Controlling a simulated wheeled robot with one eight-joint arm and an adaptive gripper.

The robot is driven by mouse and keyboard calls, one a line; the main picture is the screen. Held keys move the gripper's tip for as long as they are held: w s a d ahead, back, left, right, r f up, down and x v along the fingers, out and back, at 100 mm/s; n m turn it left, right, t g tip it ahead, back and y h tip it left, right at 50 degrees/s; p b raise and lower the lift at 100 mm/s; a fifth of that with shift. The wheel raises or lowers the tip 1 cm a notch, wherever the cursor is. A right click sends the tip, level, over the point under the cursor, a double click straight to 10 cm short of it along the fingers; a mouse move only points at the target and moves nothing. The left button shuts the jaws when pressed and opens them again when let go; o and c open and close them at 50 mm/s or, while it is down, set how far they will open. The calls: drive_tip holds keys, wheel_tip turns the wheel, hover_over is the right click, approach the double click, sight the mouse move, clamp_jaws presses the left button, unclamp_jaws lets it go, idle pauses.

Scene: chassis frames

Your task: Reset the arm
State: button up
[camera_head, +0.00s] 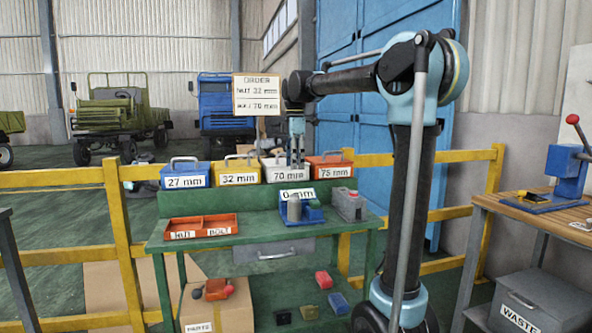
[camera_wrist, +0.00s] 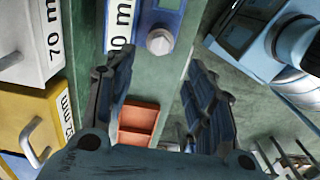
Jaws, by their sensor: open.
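My gripper (camera_head: 297,160) hangs fingers-down from the raised arm, above the back of the green workbench (camera_head: 255,243), in front of the white 70 mm box (camera_head: 287,175). In the wrist view its two dark fingers (camera_wrist: 160,85) are spread apart with nothing between them. The bench's red tray (camera_wrist: 138,120) shows beyond them. The tray (camera_head: 200,227), labelled for nut and bolt, looks empty in the head view. A blue gauge (camera_head: 312,214) with a "0 mm" display stands right of it. A grey round-topped piece (camera_wrist: 160,41) shows by the gauge in the wrist view.
Blue 27 mm (camera_head: 185,182), yellow 32 mm (camera_head: 239,179) and red 75 mm (camera_head: 331,170) boxes line the bench back. An order sign (camera_head: 257,94) reads 32 mm and 70 mm. A yellow rail (camera_head: 470,155) runs behind. A wooden table (camera_head: 535,208) stands right.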

drive_tip(key=s+d+f+m+t, duration=0.1)
drive_tip(key=s+d+f+m, duration=0.6)
drive_tip(key=s+d+f, duration=0.4)
drive_tip(key=s+d+f+m+t, duration=0.1)
drive_tip(key=s+d+f+m, duration=0.65)
drive_tip(key=s, duration=0.45)
drive_tip(key=s+d+f+m, duration=0.3)
drive_tip(key=s+f+m, duration=0.3)
drive_tip(key=s+f, duration=0.3)
wheel_tip(320, 180, down, 4)
drive_tip(key=shift+r, duration=0.1)
drive_tip(key=shift+w+m, duration=0.1)
drive_tip(key=shift+m, duration=0.15)
drive_tip(key=shift+w+f, duration=0.25)
drive_tip(key=shift+w, duration=0.2)
